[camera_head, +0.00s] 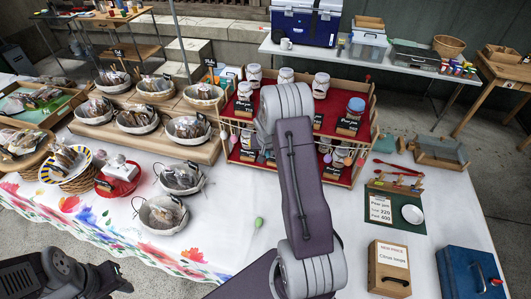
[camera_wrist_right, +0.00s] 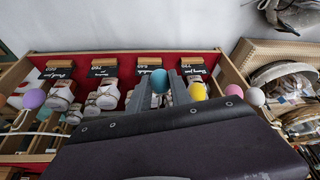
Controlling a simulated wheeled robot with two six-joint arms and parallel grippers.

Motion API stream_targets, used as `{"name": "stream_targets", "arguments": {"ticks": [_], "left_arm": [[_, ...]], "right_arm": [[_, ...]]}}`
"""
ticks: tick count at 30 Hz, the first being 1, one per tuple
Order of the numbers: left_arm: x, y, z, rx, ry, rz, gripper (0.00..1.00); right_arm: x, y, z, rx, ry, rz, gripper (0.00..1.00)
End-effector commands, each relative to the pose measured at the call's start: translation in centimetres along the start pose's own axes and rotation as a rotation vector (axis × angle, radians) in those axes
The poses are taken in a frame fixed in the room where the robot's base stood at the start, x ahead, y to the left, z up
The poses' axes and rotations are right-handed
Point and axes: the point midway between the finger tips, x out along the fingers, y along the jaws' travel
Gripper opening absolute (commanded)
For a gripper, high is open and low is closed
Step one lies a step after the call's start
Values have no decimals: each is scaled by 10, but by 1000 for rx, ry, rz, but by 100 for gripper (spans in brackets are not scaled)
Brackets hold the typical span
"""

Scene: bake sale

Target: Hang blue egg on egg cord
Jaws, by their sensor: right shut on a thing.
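The blue egg (camera_wrist_right: 160,80) shows in the right wrist view between the fingertips of my right gripper (camera_wrist_right: 161,90), which is shut on it. In that view the egg is in front of the red shelf, beside the yellow egg (camera_wrist_right: 197,90). In the head view my right arm covers the middle of the shelf, hiding the held egg and most of the gripper.
The red-lined wooden jar shelf (camera_head: 330,176) holds jars and price signs. A small green object (camera_head: 258,222) lies on the white tablecloth (camera_head: 225,240). Baskets of baked goods stand at the left. A wooden box (camera_head: 389,268) and a blue box (camera_head: 470,272) stand at the right.

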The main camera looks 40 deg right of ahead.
Motion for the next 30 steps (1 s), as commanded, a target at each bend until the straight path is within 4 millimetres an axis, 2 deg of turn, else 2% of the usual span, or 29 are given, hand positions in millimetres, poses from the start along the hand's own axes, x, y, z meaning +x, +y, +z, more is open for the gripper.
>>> {"name": "stream_targets", "arguments": {"ticks": [4,17,21,30], "left_arm": [[-15,0,-2,0,0,0,36],[-36,1,-4,0,0,0,36],[-31,1,-3,0,0,0,36],[-27,0,-3,0,0,0,36]], "right_arm": [[2,4,-10,1,-1,1,0],[18,12,-37,1,0,0,0],[27,13,-40,1,-1,0,0],[31,15,-45,1,0,0,0]]}}
